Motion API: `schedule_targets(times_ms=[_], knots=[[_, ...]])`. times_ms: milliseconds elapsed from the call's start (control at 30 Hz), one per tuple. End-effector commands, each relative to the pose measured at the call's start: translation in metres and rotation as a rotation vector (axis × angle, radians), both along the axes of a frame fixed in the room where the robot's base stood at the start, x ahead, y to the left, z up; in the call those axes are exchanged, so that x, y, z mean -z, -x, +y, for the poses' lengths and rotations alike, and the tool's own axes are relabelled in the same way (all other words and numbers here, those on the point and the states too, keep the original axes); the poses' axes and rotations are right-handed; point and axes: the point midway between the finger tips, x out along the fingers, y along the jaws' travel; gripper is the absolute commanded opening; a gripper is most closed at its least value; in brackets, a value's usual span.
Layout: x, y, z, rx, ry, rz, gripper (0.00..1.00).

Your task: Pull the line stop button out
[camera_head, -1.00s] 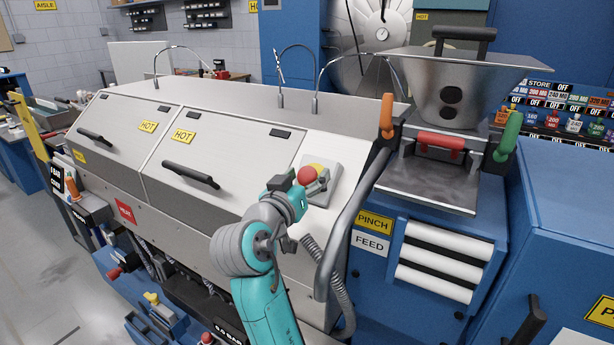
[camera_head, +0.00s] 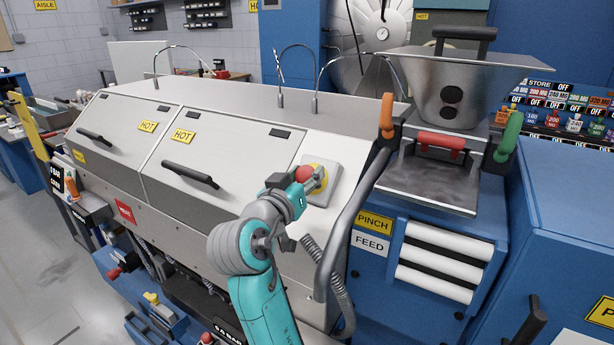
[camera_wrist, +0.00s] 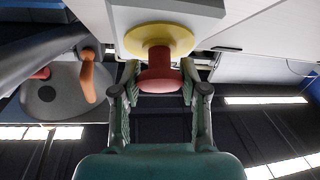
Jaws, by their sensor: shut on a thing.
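The line stop button (camera_head: 303,174) has a red head on a yellow round base (camera_head: 322,172), fixed to a pale grey box (camera_head: 333,183) on the sloped machine top. In the wrist view the red head (camera_wrist: 160,78) sits between my two fingers, with a narrower red stem joining it to the yellow base (camera_wrist: 160,38). My gripper (camera_wrist: 160,72) is shut on the red head from its sides. In the head view my gripper (camera_head: 299,180) partly covers the button and its box.
A grey bent rail (camera_head: 345,215) and a ribbed hose run close to the right of my arm. A steel hopper (camera_head: 450,90) with orange and green handles stands to the right. Hot-marked lids with dark handles (camera_head: 190,174) lie to the left.

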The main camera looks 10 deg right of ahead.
Motion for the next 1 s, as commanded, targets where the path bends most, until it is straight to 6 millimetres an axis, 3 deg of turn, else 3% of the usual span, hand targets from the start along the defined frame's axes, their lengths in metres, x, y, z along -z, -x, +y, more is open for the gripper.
schedule_targets(times_ms=[133,167,233,267,667,1000], knots=[[-0.003,0.001,0.002,-0.003,0.0,-0.006,0.0],[-0.003,0.001,0.002,-0.003,0.0,-0.007,0.48],[-0.003,0.001,0.002,-0.003,0.0,-0.007,0.66],[-0.003,0.001,0.002,-0.003,0.0,-0.007,0.7],[-0.001,0.005,0.005,-0.002,-0.001,-0.004,0.7],[-0.001,0.051,0.041,-0.006,0.0,-0.005,0.7]])
